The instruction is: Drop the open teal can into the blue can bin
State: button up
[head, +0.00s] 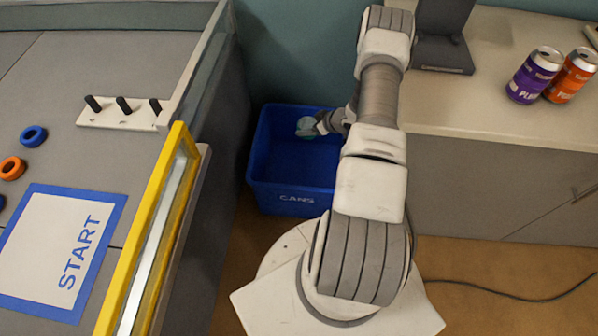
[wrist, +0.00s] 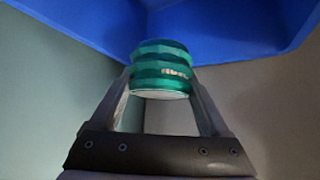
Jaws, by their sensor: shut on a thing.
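The teal can (wrist: 160,68) is dented, with green and teal bands, and sits between the fingertips of my gripper (wrist: 163,80) in the wrist view. My gripper is shut on it. In the head view the can (head: 306,127) shows as a small teal shape at the tip of my gripper (head: 319,125), in front of the blue can bin's interior. The blue can bin (head: 285,199), marked CANS, stands on the floor; its blue wall also shows in the wrist view (wrist: 230,35) beyond the can. The can's exact height against the bin rim is hard to tell.
A purple can (head: 534,76) and an orange can (head: 571,77) stand on the counter (head: 470,110) at right. A grey table (head: 60,90) with a yellow-edged rail (head: 150,235) is at left. A black cable (head: 510,297) lies on the floor.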

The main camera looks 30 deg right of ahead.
jog(key=shift+f+b, duration=0.7)
jog(key=shift+f, duration=0.8)
jog(key=o, duration=1.3)
jog(key=shift+r, duration=0.15)
notch_tip(320, 180, up, 7)
jog(key=p, duration=0.5)
jog(key=shift+m+h, duration=0.6)
jog(key=shift+m, duration=0.1)
jog(key=w+a+r+p, duration=0.1)
jog(key=a+r+p, duration=0.2)
jog(key=r, duration=0.4)
jog(key=w+a+r+p, duration=0.2)
jog(key=a+r, duration=0.4)
jog(key=r, duration=0.2)
jog(key=w+a+r+p, duration=0.2)
jog(key=a+r+p, duration=0.1)
jog(key=r, duration=0.5)
jog(key=shift+w+a+r+p, duration=0.1)
jog(key=shift+a+r+p, duration=0.05)
jog(key=shift+a, duration=0.25)
jog(key=shift+w+a+r+p, duration=0.1)
jog(key=shift+a+p, duration=0.05)
jog(key=shift+a, duration=0.2)
jog(key=shift+r, duration=0.1)
